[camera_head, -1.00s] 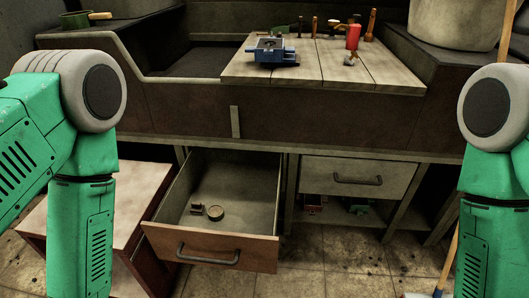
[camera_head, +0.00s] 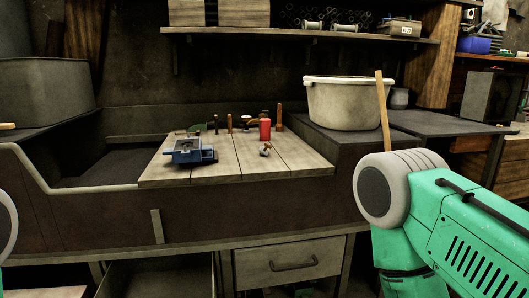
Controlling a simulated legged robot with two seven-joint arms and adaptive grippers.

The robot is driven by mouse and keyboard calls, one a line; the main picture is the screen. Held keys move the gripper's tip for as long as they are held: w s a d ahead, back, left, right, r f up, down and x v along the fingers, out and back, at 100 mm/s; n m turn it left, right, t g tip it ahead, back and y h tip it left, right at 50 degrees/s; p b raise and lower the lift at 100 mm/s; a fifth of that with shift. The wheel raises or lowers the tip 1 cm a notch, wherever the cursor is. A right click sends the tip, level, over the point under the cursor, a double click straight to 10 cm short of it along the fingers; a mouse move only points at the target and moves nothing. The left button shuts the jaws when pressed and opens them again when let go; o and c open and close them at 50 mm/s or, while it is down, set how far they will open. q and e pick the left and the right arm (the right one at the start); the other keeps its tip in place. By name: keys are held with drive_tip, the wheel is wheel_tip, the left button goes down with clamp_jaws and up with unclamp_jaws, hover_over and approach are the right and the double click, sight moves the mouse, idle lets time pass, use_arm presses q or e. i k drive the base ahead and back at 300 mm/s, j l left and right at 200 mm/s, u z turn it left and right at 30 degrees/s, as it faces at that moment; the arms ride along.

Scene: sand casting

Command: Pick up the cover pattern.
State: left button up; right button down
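I cannot pick out the cover pattern for certain in this view. The open drawer (camera_head: 160,278) shows only in part at the bottom edge, and the small round and blocky items seen in it earlier are out of frame. A blue metal frame or vise-like piece (camera_head: 189,152) sits on the left of the wooden board (camera_head: 235,170), with a small grey-brown item (camera_head: 264,150) to its right. My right arm stands at the right and only a sliver of my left arm shows at the left edge. Neither gripper is in view.
A red cylinder (camera_head: 265,128) and several upright tools stand along the board's back edge. A white bucket (camera_head: 345,103) with a wooden stick stands to the right. A shut drawer (camera_head: 291,263) is below the bench. A shelf (camera_head: 300,34) runs above. The board's front is clear.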

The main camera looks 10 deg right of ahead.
sight(263, 150)
drive_tip(key=z, duration=0.8)
drive_tip(key=i+z, duration=0.1)
drive_tip(key=z, duration=0.65)
drive_tip(key=j+z, duration=0.1)
drive_tip(key=z, duration=0.7)
drive_tip(key=j+z, duration=0.1)
drive_tip(key=z, duration=0.65)
drive_tip(key=j+z, duration=0.1)
drive_tip(key=z, duration=0.7)
drive_tip(key=j+z, duration=0.1)
drive_tip(key=z, duration=0.65)
drive_tip(key=j+z, duration=0.1)
drive_tip(key=z, duration=1.5)
drive_tip(key=k+u, duration=0.25)
drive_tip(key=u, duration=0.2)
drive_tip(key=k+j+u, duration=0.1)
drive_tip(key=u, duration=1.85)
